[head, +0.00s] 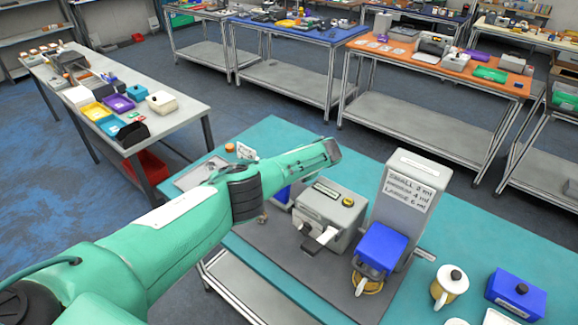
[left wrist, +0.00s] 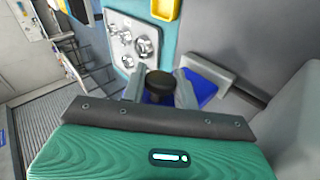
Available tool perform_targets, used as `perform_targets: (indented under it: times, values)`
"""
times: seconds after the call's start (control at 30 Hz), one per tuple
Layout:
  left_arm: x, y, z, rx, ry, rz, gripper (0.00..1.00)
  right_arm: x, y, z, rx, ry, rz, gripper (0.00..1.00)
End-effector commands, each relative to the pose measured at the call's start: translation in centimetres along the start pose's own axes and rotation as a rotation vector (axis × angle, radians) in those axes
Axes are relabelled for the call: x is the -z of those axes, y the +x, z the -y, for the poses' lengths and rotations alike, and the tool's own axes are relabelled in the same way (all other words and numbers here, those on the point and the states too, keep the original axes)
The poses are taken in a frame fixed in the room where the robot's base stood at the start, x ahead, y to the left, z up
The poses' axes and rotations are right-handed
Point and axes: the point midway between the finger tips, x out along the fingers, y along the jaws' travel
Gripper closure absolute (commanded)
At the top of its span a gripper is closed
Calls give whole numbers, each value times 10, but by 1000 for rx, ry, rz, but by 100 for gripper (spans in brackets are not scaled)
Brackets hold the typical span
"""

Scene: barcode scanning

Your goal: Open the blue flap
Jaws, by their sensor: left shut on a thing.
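In the left wrist view my left gripper (left wrist: 159,92) has its two grey fingers on either side of a black round knob (left wrist: 160,80), shut on it. Blue surfaces, which look like the blue flap (left wrist: 208,88), show beside and behind the fingers; whether the knob belongs to them is partly hidden. In the head view my green left arm crosses from the left, and its fingers are hidden. A blue part (head: 281,194) shows just below the arm, left of a grey machine (head: 330,212). My right gripper is not in view.
A tall grey dispenser (head: 410,185) with a written label stands right of the machine, beside a blue-topped unit (head: 380,247) with a cup under it.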

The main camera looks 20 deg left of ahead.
Motion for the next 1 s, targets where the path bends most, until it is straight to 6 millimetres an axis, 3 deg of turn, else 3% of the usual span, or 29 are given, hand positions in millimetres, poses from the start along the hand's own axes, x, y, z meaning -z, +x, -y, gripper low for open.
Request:
perform_targets:
  times: [0.3,0.33,0.4,0.77,1.0]
  values:
    - [0,1,0,-1,1,0,100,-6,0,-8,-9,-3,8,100]
    - [0,1,0,-1,1,0,64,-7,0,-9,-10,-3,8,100]
    - [0,1,0,-1,1,0,50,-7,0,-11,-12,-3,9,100]
    - [0,-5,1,1,2,2,49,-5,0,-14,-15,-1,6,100]
    - [-2,-37,1,0,2,4,49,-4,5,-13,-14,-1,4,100]
